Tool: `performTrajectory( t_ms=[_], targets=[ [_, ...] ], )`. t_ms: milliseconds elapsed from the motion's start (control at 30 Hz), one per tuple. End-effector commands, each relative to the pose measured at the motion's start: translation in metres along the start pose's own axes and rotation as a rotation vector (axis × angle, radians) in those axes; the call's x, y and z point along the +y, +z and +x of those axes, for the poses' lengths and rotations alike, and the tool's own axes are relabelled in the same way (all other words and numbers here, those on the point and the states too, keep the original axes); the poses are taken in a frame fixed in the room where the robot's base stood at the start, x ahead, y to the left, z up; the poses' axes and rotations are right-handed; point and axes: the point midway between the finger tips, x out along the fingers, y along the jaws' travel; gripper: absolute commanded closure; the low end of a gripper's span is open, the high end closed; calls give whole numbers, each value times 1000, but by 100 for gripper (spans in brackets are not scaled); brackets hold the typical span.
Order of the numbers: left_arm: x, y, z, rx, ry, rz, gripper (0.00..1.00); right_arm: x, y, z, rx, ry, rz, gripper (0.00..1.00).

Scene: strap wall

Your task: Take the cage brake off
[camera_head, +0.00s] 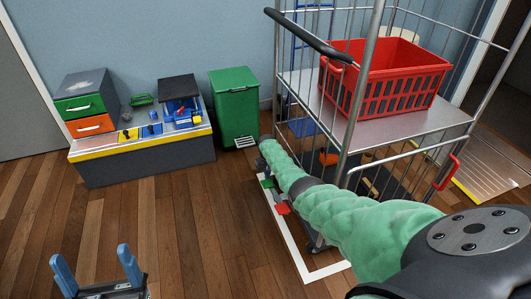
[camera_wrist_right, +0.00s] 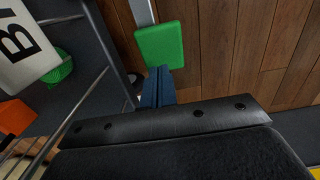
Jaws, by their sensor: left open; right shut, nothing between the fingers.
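The roll cage (camera_head: 366,92) stands at the right, a wire-sided trolley with a dark push handle (camera_head: 305,35). Low at its near left corner are a green pedal (camera_head: 268,183) and a red pedal (camera_head: 281,208). My right arm reaches across the cage's front, its hand mostly hidden in the head view. In the right wrist view my right gripper (camera_wrist_right: 158,78) is shut and empty, its blue fingertips right at the edge of the green pedal (camera_wrist_right: 160,45); I cannot tell whether they touch. My left gripper (camera_head: 97,268) is open and empty above the floor at lower left.
A red basket (camera_head: 385,78) sits on the cage's shelf. A white line (camera_head: 297,253) on the floor borders the cage. A green bin (camera_head: 235,105) and a low bench (camera_head: 145,158) with drawers and tools stand by the wall. The wooden floor (camera_head: 190,220) at centre left is clear.

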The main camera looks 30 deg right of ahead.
Motion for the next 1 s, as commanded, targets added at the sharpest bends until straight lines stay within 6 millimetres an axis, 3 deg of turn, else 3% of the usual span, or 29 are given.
performTrajectory(
  t_ms=[467,1000],
  targets=[
    [0,80,-49,-337,-23,-24,19,0,-1,-13,3,0,0,100],
    [1,152,-132,-706,-48,-52,19,0,-6,-36,5,0,1,100]
  ],
)
